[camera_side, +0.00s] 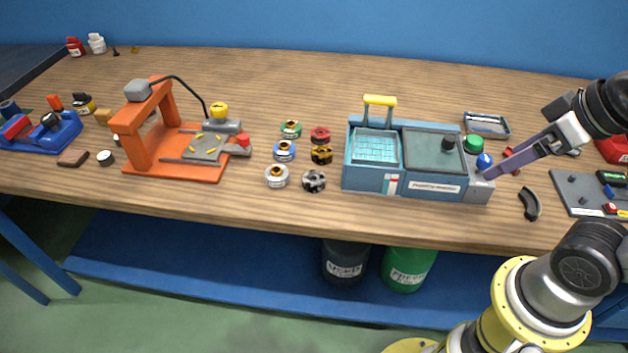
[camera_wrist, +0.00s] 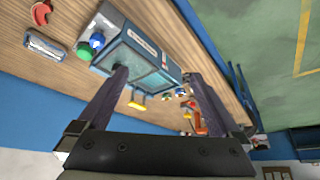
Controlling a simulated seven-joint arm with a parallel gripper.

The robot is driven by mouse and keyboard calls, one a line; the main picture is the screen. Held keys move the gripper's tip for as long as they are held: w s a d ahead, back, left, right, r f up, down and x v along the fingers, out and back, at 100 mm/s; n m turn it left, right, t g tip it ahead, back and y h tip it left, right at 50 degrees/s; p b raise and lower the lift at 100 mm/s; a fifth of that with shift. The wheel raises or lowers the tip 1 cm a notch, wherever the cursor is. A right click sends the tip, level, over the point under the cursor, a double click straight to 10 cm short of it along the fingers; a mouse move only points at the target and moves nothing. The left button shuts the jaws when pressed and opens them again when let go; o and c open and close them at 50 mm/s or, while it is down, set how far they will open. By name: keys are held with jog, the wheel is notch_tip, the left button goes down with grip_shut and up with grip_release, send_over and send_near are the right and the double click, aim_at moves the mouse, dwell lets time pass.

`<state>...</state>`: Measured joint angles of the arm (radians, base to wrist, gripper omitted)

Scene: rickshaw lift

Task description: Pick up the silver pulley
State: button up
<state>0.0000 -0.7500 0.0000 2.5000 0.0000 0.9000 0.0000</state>
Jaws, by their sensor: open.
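A silver and black pulley (camera_side: 313,181) lies near the front of the table, just left of the teal machine, in the side view. A silver-white spool (camera_side: 276,176) lies to its left. My gripper (camera_side: 488,173) is at the right end of the teal machine (camera_side: 430,184), well to the right of the pulley. In the wrist view my gripper (camera_wrist: 157,76) has its two fingers spread, with the teal machine behind and between them and nothing held. I cannot make out the silver pulley clearly in the wrist view.
Green (camera_side: 291,129) and blue (camera_side: 284,151) spools and red (camera_side: 320,135) and gold (camera_side: 321,155) pulleys lie behind the silver one. An orange machine (camera_side: 140,140) stands to their left. The teal machine, with a raised yellow handle (camera_side: 380,101), stands between my gripper and the pulley.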

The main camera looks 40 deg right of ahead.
jog(key=w+r+n, duration=0.8)
jog(key=n, duration=0.2)
jog(key=n+g, duration=0.6)
jog(key=n, duration=0.4)
send_over(314, 178)
notch_tip(314, 178, down, 16)
notch_tip(314, 178, down, 7)
jog(key=shift+s+d, duration=0.1)
jog(key=shift+s, duration=0.05)
jog(key=shift+w+f, duration=0.2)
jog(key=shift+f, duration=3.05)
